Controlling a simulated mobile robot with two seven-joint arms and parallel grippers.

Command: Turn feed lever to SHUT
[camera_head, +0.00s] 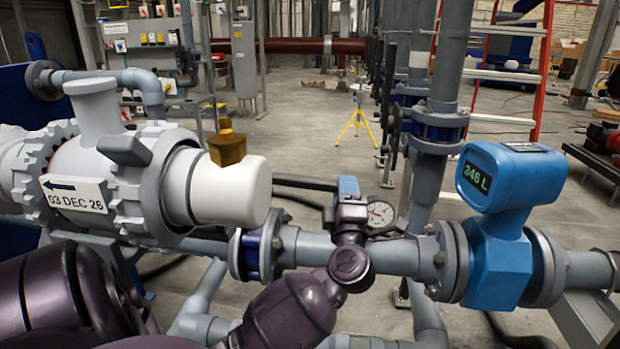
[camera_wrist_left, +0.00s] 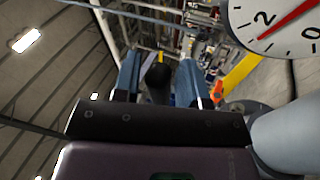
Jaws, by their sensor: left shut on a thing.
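My left gripper (camera_head: 348,186) is at the pipe in the middle of the head view, just left of the pressure gauge. In the left wrist view its two blue fingers (camera_wrist_left: 158,82) stand on either side of a dark rounded grip, the feed lever (camera_wrist_left: 158,74) as far as I can tell, and are shut on it. In the head view my gripper and wrist hide the lever. No SHUT mark can be read in either view. My right gripper is in neither view.
The pressure gauge (camera_head: 380,213) is close beside my gripper; it also fills the wrist view's top right corner (camera_wrist_left: 272,18). A blue flow meter (camera_head: 500,220) reading 346 L stands to the right. A grey flanged housing (camera_head: 120,180) with a date label is at left.

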